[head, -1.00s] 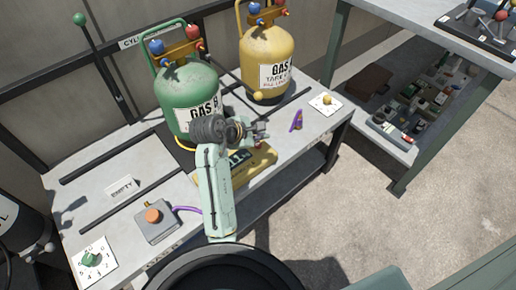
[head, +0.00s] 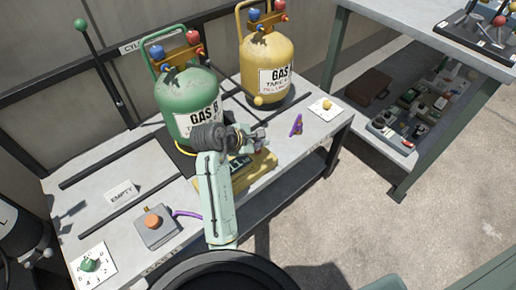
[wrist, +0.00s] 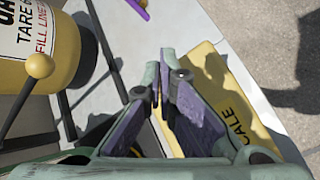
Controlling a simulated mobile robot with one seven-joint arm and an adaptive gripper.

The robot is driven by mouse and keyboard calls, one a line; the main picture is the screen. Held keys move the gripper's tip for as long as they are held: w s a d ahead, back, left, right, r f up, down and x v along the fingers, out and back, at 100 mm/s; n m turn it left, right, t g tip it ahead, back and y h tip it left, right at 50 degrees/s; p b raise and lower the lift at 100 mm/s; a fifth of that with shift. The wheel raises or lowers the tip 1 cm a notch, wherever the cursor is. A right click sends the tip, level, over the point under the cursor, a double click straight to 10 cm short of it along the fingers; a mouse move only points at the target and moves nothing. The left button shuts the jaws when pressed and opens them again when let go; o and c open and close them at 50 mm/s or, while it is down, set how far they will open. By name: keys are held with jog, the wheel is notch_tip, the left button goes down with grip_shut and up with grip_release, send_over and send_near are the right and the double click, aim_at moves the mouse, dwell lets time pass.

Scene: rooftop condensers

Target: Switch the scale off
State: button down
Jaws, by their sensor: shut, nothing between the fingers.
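The scale is a yellow unit on the bench, under and beside my arm; its yellow body (head: 262,166) shows in the head view. Its dark display (head: 238,166) is partly hidden by my arm, and pale characters show on it. In the wrist view its yellow top (wrist: 222,92) carries the letters "CALE" and lies beyond and to the right of my fingers. My gripper (head: 262,138) is shut and empty, above the scale's far part. In the wrist view the fingertips (wrist: 167,72) meet over the scale's edge. I cannot make out a switch, or whether the fingers touch the scale.
A green gas cylinder (head: 188,95) stands close behind my gripper, and a yellow cylinder (head: 267,62) stands farther right. A grey box with an orange button (head: 152,222) is at left. A purple piece (head: 296,125) and a yellow-knob dial (head: 326,105) are at right.

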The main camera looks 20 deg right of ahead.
aim_at(259, 151)
jog(key=shift+f+p, duration=0.2)
jog(key=shift+p, duration=0.1)
dwell(0.4)
jog(key=shift+f, duration=0.25)
jog(key=shift+f, duration=0.6)
dwell(0.6)
jog(key=shift+r, duration=0.1)
jog(key=shift+r+p, duration=1)
jog(key=shift+p, duration=0.7)
notch_tip(259, 151, up, 5)
jog(key=p, duration=0.6)
jog(key=shift+p, duration=0.3)
jog(key=shift+f, duration=0.1)
